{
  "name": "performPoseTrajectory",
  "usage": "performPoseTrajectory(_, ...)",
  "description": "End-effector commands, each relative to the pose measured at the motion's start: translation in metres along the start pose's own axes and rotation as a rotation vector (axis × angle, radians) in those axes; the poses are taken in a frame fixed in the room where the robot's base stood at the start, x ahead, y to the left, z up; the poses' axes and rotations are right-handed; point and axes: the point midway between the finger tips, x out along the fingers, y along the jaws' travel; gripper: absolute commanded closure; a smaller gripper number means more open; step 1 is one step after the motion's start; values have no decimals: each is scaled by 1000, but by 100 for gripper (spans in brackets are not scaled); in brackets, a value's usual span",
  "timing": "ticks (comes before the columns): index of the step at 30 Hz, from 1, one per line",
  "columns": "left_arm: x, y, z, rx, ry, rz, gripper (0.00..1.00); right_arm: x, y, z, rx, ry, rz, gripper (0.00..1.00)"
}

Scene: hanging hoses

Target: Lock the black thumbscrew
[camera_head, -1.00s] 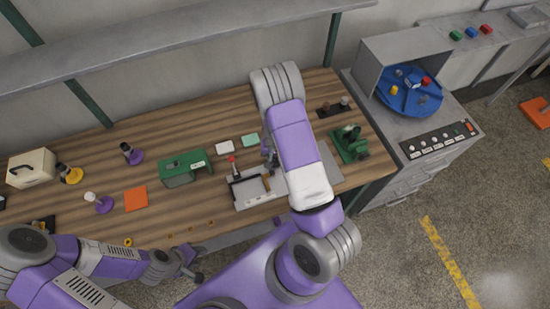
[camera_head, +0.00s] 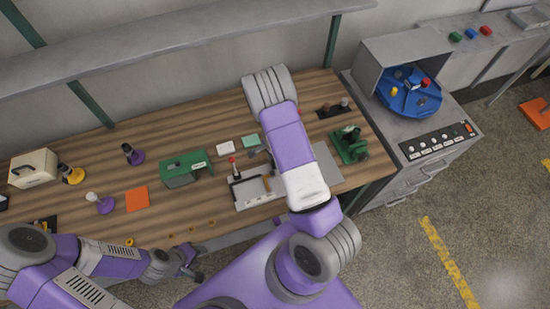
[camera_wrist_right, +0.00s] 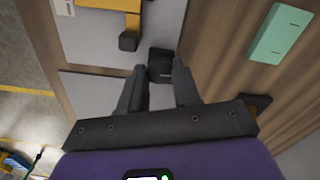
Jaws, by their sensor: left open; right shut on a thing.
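The black thumbscrew (camera_wrist_right: 160,66) shows as a dark block between the fingertips of my right gripper (camera_wrist_right: 159,80) in the right wrist view. The gripper is shut on it, and the fingers hide part of its sides. In the head view the fixture with the light plate (camera_head: 246,202) lies on the bench, and my right gripper (camera_head: 258,152) is at its far right side, partly hidden by my arm. The thumbscrew cannot be told apart there. My left gripper (camera_head: 191,273) is open and empty off the bench's front edge.
A red-knobbed lever (camera_head: 231,160) stands at the fixture's back left. A mint block (camera_head: 250,141) and a white block (camera_head: 226,148) lie behind it. A green housing (camera_head: 187,168) is to the left, a green device (camera_head: 350,146) to the right. A blue turntable (camera_head: 408,99) stands further right.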

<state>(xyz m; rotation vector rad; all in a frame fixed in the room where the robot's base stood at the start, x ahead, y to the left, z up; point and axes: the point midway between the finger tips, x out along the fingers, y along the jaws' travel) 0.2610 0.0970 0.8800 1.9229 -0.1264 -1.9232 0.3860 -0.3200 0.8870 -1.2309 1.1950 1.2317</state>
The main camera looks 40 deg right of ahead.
Motion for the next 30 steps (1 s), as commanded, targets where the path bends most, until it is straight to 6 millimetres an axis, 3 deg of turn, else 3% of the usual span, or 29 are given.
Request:
performPoseTrajectory(22,-2,1,0,0,0,0,57,0,0,0,93,0,-1,99)
performPoseTrajectory(23,-2,1,0,0,0,0,57,0,0,0,93,0,-1,67)
performPoseTrajectory(27,-2,1,0,0,0,0,57,0,0,0,92,0,-1,45)
performPoseTrajectory(30,-2,1,0,0,0,0,57,0,0,0,91,0,-1,43)
